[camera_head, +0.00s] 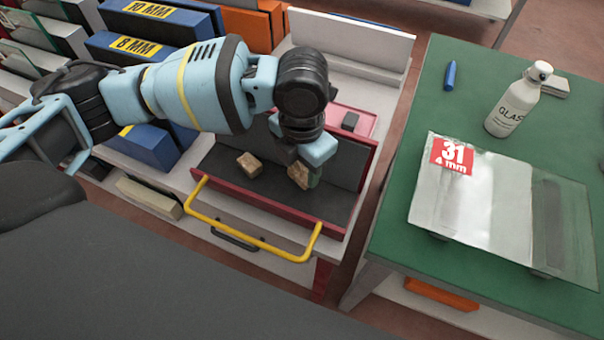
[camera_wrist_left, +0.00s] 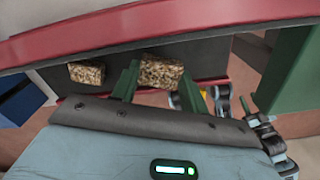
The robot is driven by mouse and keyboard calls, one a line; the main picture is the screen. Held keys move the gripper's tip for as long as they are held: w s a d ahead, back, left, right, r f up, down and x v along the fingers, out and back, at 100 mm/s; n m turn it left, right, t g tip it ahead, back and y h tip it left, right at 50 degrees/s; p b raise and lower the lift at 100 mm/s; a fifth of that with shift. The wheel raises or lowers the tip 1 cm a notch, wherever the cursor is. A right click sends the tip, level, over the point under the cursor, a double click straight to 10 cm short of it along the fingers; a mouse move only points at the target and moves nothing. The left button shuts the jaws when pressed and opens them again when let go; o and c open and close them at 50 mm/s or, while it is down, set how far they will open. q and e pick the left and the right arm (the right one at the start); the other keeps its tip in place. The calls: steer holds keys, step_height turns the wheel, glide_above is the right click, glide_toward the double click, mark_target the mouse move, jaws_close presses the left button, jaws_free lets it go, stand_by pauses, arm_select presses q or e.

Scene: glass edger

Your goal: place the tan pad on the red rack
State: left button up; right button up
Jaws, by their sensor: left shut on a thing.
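The red rack (camera_head: 268,209) is a shallow tray with red walls, a dark lining and a yellow handle at its front; its red edge also crosses the left wrist view (camera_wrist_left: 200,24). My left gripper (camera_head: 303,174) is over the right part of the rack, pointing down. Its green fingers are shut on a speckled tan pad (camera_head: 298,176), which shows between them in the left wrist view (camera_wrist_left: 160,73). I cannot tell whether this pad touches the lining. A second tan pad (camera_head: 249,164) lies on the lining to the left, apart from the gripper; it also shows in the left wrist view (camera_wrist_left: 87,73).
A green table (camera_head: 410,255) at the right holds a glass sheet labelled 31 (camera_head: 480,200), a white bottle (camera_head: 515,105) and a blue marker (camera_head: 450,75). A pink tray (camera_head: 350,120) lies behind the rack. Blue racks (camera_head: 155,25) stand at the back left.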

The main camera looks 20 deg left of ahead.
mark_target(302, 171)
arm_select(q)
steer(key=shift+f, duration=1.75)
steer(key=shift+f, duration=0.1)
steer(key=o, duration=1)
steer(key=shift+c, duration=0.2)
step_height(302, 171, up, 12)
steer(key=shift+r+p, duration=0.15)
steer(key=shift+p, duration=0.4)
